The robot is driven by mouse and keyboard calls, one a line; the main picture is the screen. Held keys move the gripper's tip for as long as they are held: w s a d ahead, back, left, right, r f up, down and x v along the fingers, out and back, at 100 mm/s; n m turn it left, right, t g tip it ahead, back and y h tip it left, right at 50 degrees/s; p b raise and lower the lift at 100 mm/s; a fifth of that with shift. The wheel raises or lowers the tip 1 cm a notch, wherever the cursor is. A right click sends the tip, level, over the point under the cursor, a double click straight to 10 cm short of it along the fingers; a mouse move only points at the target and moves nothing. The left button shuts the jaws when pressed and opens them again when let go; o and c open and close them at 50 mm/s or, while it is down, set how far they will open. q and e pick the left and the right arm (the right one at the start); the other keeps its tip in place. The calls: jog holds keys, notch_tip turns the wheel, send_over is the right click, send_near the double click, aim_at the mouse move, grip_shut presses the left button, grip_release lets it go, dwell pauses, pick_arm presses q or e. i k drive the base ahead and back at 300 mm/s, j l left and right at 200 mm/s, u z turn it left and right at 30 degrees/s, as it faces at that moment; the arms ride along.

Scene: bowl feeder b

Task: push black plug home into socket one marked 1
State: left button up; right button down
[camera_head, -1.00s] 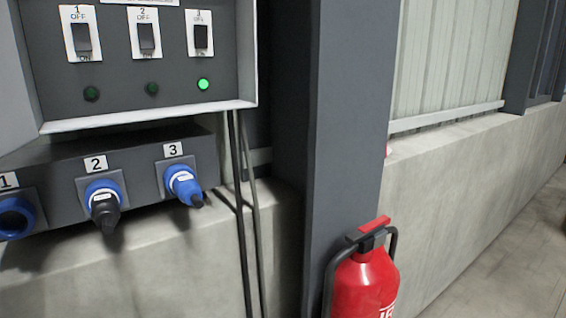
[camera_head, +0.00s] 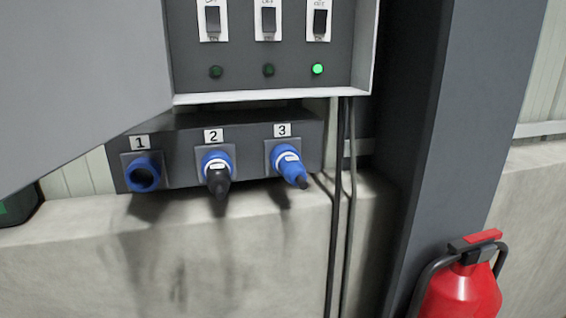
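Socket one (camera_head: 143,176), under the label 1, is a round blue socket with a dark opening and nothing in it. A black plug (camera_head: 217,182) sits in the blue socket marked 2 and points outward and down. A blue plug (camera_head: 293,171) sits in the socket marked 3. All three sockets are on a dark grey socket box (camera_head: 180,139) on the wall. Neither of my grippers is in view.
Above is a switch panel (camera_head: 192,89) with three switches; the green lamp (camera_head: 317,69) under the third is lit. A grey door panel (camera_head: 75,80) fills the upper left. A red fire extinguisher (camera_head: 462,290) stands at lower right by a dark column (camera_head: 450,130).

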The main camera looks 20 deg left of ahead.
aim_at(217, 172)
jog(key=u, duration=1.4)
